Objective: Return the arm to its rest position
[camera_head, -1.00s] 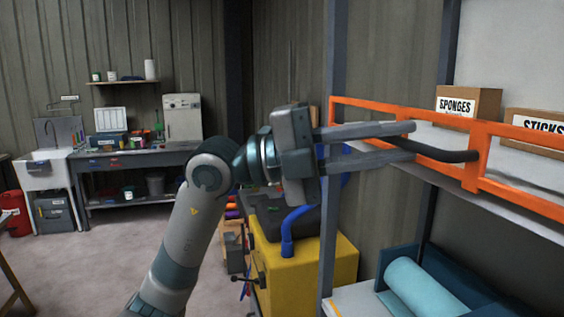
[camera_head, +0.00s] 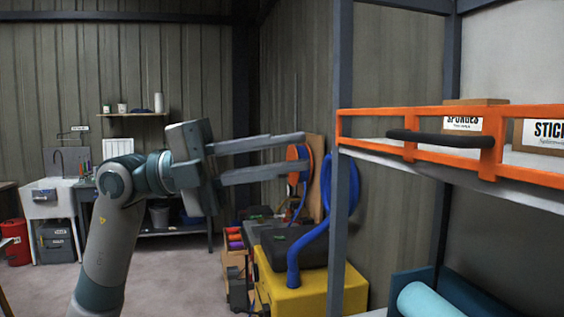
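My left gripper (camera_head: 292,156) is in the middle of the head view. Its two grey fingers point right, with a gap between them and nothing in it. Its arm rises from the lower left. The fingertips are apart from the orange gate (camera_head: 375,125) on the shelf, which has a black handle (camera_head: 442,138) across its front. The gate stands upright along the shelf edge. My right gripper is not in view.
The shelf's grey post (camera_head: 341,200) stands just right of the fingertips. Boxes marked SPONGES (camera_head: 466,122) and STICKS (camera_head: 541,136) sit behind the gate. A yellow machine (camera_head: 305,292) with a blue hose (camera_head: 305,254) stands below. Open floor lies at the lower left.

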